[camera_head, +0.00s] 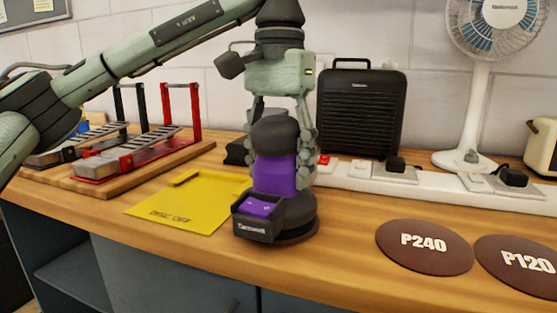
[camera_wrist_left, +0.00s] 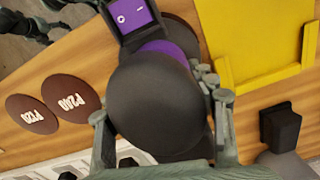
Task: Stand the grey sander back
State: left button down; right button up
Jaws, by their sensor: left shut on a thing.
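The sander (camera_head: 275,175) has a purple body, a dark grey top and base, and a small box with a purple panel at its front. It is upright at the right edge of the yellow "DISC OFF" mat (camera_head: 165,210); whether its base touches the bench cannot be told. My left gripper (camera_head: 283,150) comes down from above and is shut on the sander, a finger on each side. In the left wrist view the sander's dark top (camera_wrist_left: 158,105) fills the middle between the fingers. A blurred, dark green arm-like part shows at that view's top left, perhaps my right gripper.
A white power strip (camera_head: 430,188) with plugs runs behind. A black heater (camera_head: 362,110) and a fan (camera_head: 478,100) stand at the back. A wooden board (camera_head: 120,185) with red and black frames is left.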

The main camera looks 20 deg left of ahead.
pick_arm(q)
jog(key=shift+s+f, duration=0.1)
jog(key=shift+f, duration=0.2)
pick_arm(e)
jog(key=shift+r, duration=0.35)
pick_arm(q)
jog(key=shift+f, duration=0.25)
jog(key=c, duration=1)
grip_release()
jog(key=shift+s+f, duration=0.1)
jog(key=shift+f, duration=0.1)
jog(key=o, duration=0.4)
jog(key=shift+w, duration=0.2)
jog(key=shift+o, duration=0.2)
jog(key=shift+s+r, duration=0.1)
jog(key=shift+r, duration=0.05)
pick_arm(e)
jog(key=shift+s, duration=0.3)
